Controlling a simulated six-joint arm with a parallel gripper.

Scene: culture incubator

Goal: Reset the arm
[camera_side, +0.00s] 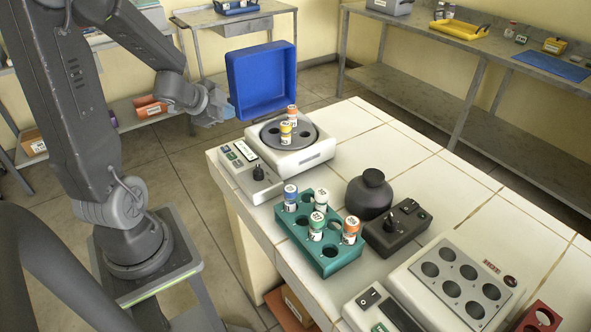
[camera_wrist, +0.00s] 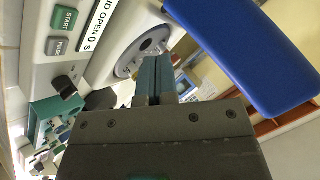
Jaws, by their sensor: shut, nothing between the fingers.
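My arm reaches in from the left, with my gripper (camera_side: 217,104) in the air left of the blue lid (camera_side: 262,80). In the wrist view my gripper (camera_wrist: 155,78) has its two teal fingers together with nothing between them. The lid stands open above the white centrifuge (camera_side: 312,157) and also shows in the wrist view (camera_wrist: 240,50). The grey rotor (camera_side: 303,137) carries an orange-capped tube (camera_side: 292,113) and a yellow-capped tube (camera_side: 286,133). The centrifuge's display (camera_wrist: 98,22) reads in part "OPEN 0 S"; its start button (camera_wrist: 64,18) is green.
A teal rack (camera_side: 325,264) holds several capped tubes in front of the centrifuge. A dark round vessel (camera_side: 369,196), a black control box (camera_side: 398,229) and a white block with wells (camera_side: 440,290) stand to the right. The tiled bench (camera_side: 430,170) has free room behind them.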

